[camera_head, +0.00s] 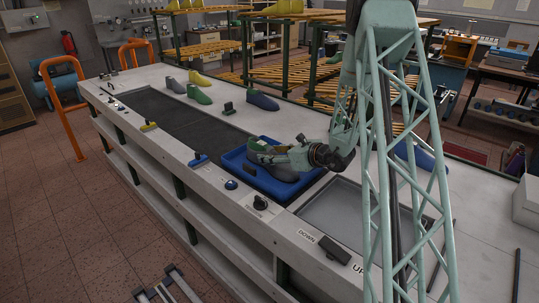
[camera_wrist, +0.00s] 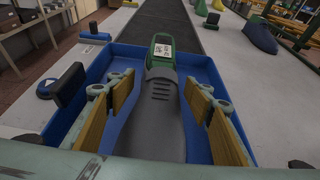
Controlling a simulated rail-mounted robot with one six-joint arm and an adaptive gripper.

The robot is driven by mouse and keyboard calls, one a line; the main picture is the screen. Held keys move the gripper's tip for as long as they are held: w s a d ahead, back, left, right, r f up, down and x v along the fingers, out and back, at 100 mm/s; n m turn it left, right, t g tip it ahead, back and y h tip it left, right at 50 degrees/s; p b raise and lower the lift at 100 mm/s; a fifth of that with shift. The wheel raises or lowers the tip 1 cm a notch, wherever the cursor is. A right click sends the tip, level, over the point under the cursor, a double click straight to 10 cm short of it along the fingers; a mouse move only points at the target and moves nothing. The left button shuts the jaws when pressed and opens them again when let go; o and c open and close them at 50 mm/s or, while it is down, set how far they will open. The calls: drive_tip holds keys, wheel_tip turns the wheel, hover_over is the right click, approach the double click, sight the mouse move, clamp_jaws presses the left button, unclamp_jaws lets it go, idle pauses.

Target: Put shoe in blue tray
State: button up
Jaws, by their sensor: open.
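The blue tray (camera_head: 236,168) sits on the long bench and also shows in the wrist view (camera_wrist: 118,61). A grey shoe (camera_head: 284,174) lies inside the tray's outline, apparently resting in it. In the wrist view the shoe (camera_wrist: 158,118) points lengthwise away from me, with a green end bearing a white label at the far side. My gripper (camera_head: 268,155) is low over the tray. In the wrist view my gripper (camera_wrist: 160,92) is open, its yellow-padded fingers on either side of the shoe with gaps visible. The shoe's near end is cut off by my gripper's body.
A dark belt (camera_head: 160,112) runs along the bench beyond the tray. Several green, yellow and grey lasts (camera_head: 198,94) stand along the bench's back side. Small switches, including a blue one (camera_head: 231,184), line the front edge. A grey recessed panel (camera_head: 345,212) lies right of the tray.

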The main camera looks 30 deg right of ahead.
drive_tip(key=v, duration=1.1)
drive_tip(key=shift+s+p, duration=0.2)
drive_tip(key=shift+p, duration=0.2)
drive_tip(key=shift+r, duration=0.1)
